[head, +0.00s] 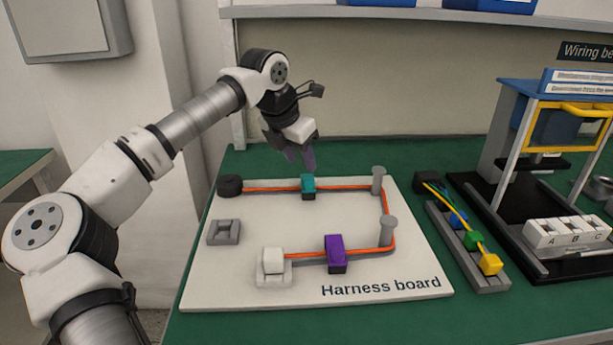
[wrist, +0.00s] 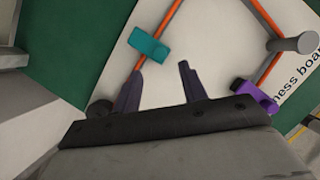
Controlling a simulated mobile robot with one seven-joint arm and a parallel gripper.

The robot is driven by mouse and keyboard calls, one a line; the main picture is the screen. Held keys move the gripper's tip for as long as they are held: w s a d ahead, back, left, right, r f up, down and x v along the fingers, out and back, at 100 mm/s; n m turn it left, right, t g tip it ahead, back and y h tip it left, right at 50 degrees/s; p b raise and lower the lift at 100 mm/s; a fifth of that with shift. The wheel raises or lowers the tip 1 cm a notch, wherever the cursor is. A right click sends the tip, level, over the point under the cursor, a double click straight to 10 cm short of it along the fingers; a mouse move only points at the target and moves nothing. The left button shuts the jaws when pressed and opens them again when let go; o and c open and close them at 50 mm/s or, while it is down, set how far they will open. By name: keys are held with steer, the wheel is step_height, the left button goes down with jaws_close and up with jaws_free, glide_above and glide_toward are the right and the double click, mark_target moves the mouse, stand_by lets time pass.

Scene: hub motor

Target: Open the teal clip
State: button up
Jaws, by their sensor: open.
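The teal clip (head: 308,186) sits on the orange cable (head: 268,188) along the back edge of the white harness board (head: 240,279). In the head view its top looks level over the cable; I cannot tell from it whether the clip is latched. My gripper (head: 303,160) is above the back of the board, a little behind and above the clip, pointing down. In the wrist view the clip (wrist: 149,46) lies beyond the fingertips, and my gripper (wrist: 160,70) is open with nothing between its fingers.
A purple clip (head: 336,253) and a white connector (head: 273,261) are at the board's front. Two grey posts (head: 378,180) guide the cable on the right. A black round piece (head: 230,185) and a grey holder (head: 224,232) are at the left. A coloured connector rail (head: 468,246) stands right.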

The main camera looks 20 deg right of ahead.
mark_target(309, 179)
steer(key=x, duration=0.6)
steer(key=shift+d+f, duration=0.2)
steer(key=shift+f, duration=0.1)
jaws_close()
